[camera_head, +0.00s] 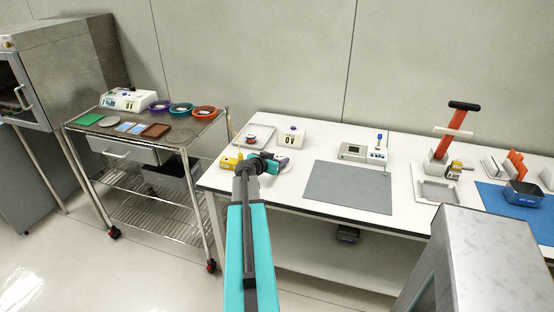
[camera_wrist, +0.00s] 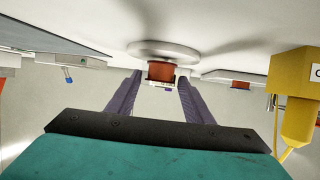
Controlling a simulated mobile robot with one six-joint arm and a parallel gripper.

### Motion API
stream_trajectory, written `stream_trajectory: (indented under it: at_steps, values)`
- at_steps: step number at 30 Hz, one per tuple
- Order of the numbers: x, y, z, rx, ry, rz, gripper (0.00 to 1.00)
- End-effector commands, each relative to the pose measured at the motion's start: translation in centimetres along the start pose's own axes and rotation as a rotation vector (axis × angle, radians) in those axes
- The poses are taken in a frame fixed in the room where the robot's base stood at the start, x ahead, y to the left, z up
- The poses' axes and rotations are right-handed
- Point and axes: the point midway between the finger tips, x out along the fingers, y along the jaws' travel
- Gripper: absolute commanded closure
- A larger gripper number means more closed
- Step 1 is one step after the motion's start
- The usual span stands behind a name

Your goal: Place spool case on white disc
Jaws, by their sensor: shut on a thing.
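My gripper (camera_head: 281,160) is over the left part of the white bench, its purple fingers beside the white disc. The wrist view looks upside down, with the bench at the top. There, the fingers of my gripper (camera_wrist: 160,76) stand on both sides of a reddish-brown spool case (camera_wrist: 160,71) and are shut on it. The white disc (camera_wrist: 150,47) lies on the bench right at the case. I cannot tell whether the case touches it. In the head view the disc (camera_head: 287,169) shows only partly, and the case is hidden behind my gripper.
A yellow device (camera_head: 229,163) stands close left of my gripper. Behind are a tray (camera_head: 262,143) with a spool and a white meter box (camera_head: 292,136). A grey mat (camera_head: 347,188) lies flat to the right. A cart (camera_head: 150,150) stands left of the bench.

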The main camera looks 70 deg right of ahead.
Motion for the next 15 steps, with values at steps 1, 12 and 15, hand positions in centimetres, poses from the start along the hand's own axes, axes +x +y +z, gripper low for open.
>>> stream_trajectory:
  at_steps: [1, 12, 15]
  values:
    - [0.0, 0.0, 0.0, 0.0, 0.0, 0.0, 0.76]
    - [0.09, 0.0, 0.25, -0.001, 0.0, 0.0, 0.76]
    - [0.07, -0.01, 0.22, -0.001, 0.0, 0.0, 0.46]
